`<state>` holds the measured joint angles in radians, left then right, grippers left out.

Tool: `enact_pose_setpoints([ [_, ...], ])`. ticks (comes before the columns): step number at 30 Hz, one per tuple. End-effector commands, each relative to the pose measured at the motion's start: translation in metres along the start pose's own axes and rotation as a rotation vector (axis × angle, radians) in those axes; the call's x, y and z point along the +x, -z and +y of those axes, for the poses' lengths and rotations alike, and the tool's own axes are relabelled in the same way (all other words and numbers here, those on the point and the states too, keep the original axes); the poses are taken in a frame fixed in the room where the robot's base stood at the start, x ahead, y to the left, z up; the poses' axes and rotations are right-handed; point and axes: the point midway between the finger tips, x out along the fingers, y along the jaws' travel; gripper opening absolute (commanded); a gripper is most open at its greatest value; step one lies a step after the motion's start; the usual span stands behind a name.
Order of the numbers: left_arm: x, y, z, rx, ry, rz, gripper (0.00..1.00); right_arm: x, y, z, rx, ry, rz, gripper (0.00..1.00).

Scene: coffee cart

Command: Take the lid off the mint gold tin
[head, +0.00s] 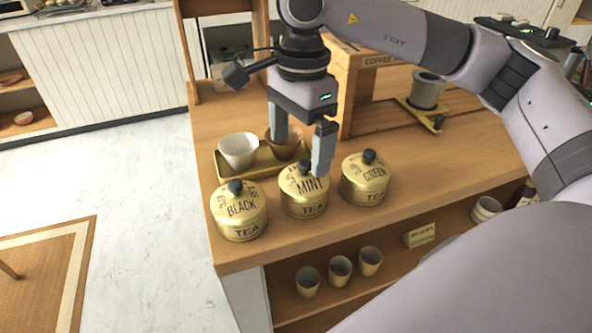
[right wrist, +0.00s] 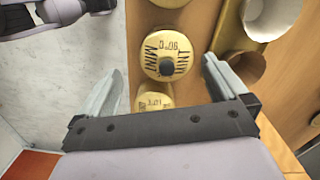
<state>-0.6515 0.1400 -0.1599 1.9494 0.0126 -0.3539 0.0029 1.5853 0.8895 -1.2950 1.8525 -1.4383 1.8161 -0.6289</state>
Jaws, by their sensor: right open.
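The mint gold tin (head: 303,204) stands on the wooden cart top, between the black and green tea tins. Its gold lid (head: 293,181) is on, with a dark round knob (head: 304,168). In the right wrist view the lid (right wrist: 165,38) and knob (right wrist: 166,67) lie between my fingers, a little beyond their tips. My right gripper (head: 300,150) is open, pointing down above and just behind the mint tin, apart from the knob as far as I can tell. The right wrist view shows its two fingers spread (right wrist: 163,72). My left gripper is not in the head view.
The black tea tin (head: 239,214) stands left and the green tea tin (head: 365,182) right, both lidded and close. A tray (head: 262,170) with a white cup (head: 238,150) and a brown cup (head: 285,146) lies behind. Several small cups sit on the shelf below.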

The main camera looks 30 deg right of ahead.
Motion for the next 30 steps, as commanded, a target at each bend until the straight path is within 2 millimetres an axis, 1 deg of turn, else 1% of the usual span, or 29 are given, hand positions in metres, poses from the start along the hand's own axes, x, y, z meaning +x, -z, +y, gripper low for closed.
enact_pose_setpoints([
  [2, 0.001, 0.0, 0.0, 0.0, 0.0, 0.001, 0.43, -0.004, 0.009, -0.001, 0.005, 0.013, 0.035, 1.0],
  [5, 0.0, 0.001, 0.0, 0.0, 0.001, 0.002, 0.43, 0.001, 0.013, -0.001, 0.008, 0.015, 0.051, 1.0],
  [11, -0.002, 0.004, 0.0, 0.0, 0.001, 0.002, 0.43, 0.024, 0.016, -0.002, 0.008, 0.013, 0.05, 1.0],
  [16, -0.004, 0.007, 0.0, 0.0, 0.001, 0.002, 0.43, 0.05, 0.019, -0.003, 0.009, 0.013, 0.048, 1.0],
  [19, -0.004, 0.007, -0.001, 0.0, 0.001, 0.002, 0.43, 0.06, 0.019, -0.003, 0.009, 0.014, 0.047, 1.0],
  [22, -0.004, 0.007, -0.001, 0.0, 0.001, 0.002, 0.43, 0.065, 0.019, -0.003, 0.008, 0.016, 0.047, 1.0],
  [27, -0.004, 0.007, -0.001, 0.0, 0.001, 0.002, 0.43, 0.065, 0.019, -0.003, 0.008, 0.016, 0.046, 1.0],
  [28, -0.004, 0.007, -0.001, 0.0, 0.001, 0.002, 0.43, 0.065, 0.019, -0.003, 0.008, 0.016, 0.046, 0.97],
  [29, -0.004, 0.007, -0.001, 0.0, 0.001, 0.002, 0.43, 0.065, 0.019, -0.003, 0.008, 0.016, 0.046, 0.87],
  [30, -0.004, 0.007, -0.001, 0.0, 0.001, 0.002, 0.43, 0.065, 0.019, -0.003, 0.009, 0.016, 0.046, 0.74],
])
